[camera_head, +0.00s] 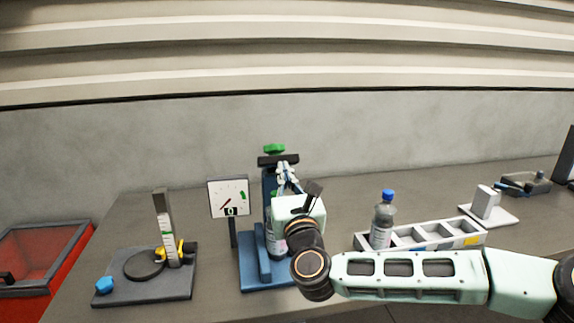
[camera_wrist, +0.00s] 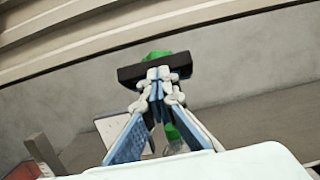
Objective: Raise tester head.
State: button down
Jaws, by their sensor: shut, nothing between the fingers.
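The tester appears to be the blue stand (camera_head: 252,271) left of centre in the head view. A black crossbar (camera_head: 265,161), which looks like its head, sits near the top of its column with a green knob (camera_head: 274,148) above it. The crossbar (camera_wrist: 127,75) and green knob (camera_wrist: 156,57) also show in the wrist view. My gripper (camera_head: 284,166) is shut and empty, its fingertips at or just in front of the crossbar; contact cannot be told. In the wrist view the fingertips (camera_wrist: 158,77) overlap the bar. My wrist hides much of the stand and a bottle (camera_head: 277,243) on it.
A dial gauge (camera_head: 229,193) stands left of the stand. Further left is a dark base (camera_head: 145,290) with a scale post and black disc. Right of my wrist, a bottle (camera_head: 383,222) stands at a grey compartment tray (camera_head: 441,245). The table behind is mostly clear.

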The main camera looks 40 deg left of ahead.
jog(key=r+h+p, duration=0.1)
jog(key=r+p, duration=0.1)
jog(key=w+a+r+g+h+p, duration=0.1)
jog(key=r+p, duration=0.1)
jog(key=p, duration=0.1)
jog(key=w+a+r+g+p, duration=0.1)
jog(key=r+p, duration=0.1)
jog(key=shift+a+h+p, duration=0.1)
jog(key=shift+h+p, duration=0.3)
jog(key=shift+w+a+r+p, duration=0.1)
jog(key=shift+w+a+p, duration=0.05)
jog(key=shift+a+p, duration=0.15)
jog(key=w+a+r, duration=0.1)
jog(key=a, duration=0.1)
jog(key=w+a+r, duration=0.2)
jog(key=shift+w+r+p, duration=0.2)
jog(key=shift+r+p, duration=0.05)
jog(key=shift+p, duration=0.05)
jog(key=shift+w+a+r, duration=0.5)
jog(key=shift+w+a, duration=0.2)
jog(key=shift+a, duration=0.1)
jog(key=shift+w+r, duration=0.1)
jog(key=shift+r, duration=0.1)
